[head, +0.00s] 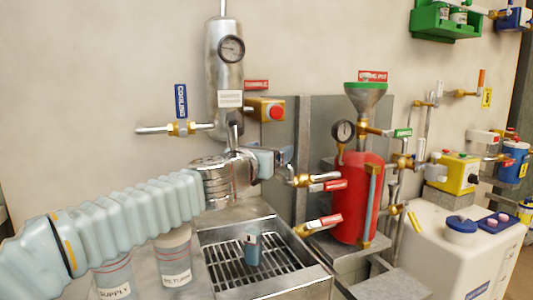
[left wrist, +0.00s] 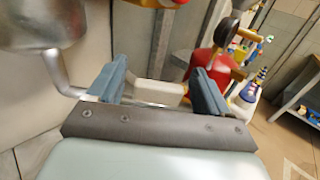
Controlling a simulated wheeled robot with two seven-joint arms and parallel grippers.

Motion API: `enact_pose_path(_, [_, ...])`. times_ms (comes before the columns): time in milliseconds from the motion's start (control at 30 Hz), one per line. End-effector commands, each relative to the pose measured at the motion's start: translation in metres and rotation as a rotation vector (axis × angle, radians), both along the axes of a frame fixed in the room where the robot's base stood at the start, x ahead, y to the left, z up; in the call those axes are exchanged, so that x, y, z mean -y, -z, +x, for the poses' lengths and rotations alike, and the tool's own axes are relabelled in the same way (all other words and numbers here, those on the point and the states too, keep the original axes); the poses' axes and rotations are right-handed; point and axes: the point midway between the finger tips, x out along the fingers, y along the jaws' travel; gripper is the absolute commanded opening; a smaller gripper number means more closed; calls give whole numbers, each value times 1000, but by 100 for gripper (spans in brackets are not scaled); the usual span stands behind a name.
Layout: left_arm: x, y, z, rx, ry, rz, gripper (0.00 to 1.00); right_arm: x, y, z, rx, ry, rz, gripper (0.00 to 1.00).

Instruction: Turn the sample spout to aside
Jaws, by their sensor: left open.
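A silver cylinder (head: 224,70) with a gauge hangs on the wall. In the left wrist view its rounded underside (left wrist: 45,25) is close at top left. A bent metal pipe, apparently the sample spout (left wrist: 70,86), runs from below it toward my fingers. A pale block (left wrist: 158,92) shows between the fingers; I cannot tell whether they touch it. My left gripper (head: 276,159) is open, below and right of the cylinder, above the sink; it also shows in the left wrist view (left wrist: 159,82). In the head view my arm hides most of the spout. My right gripper is not in view.
A grated sink (head: 318,284) with a small blue-grey bottle (head: 252,246) lies below. Jars marked supply (head: 112,278) and return (head: 174,258) stand left of it.

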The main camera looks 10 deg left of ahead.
Motion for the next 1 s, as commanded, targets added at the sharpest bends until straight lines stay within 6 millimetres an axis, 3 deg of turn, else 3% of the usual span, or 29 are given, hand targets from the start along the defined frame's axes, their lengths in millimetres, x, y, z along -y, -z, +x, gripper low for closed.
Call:
enact_pose_path(167, [-5,0,-16,2,0,-1,79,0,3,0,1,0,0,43])
enact_pose_path(500, [-29,-2,-94,2,-1,-1,79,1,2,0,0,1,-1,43])
enact_pose_path(633, [-35,-2,-116,2,-1,-1,79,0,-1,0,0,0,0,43])
enact_pose_path(800, [-39,0,-130,0,0,0,79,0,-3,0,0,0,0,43])
enact_pose_path(1000, [-39,0,-132,0,0,0,79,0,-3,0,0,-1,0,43])
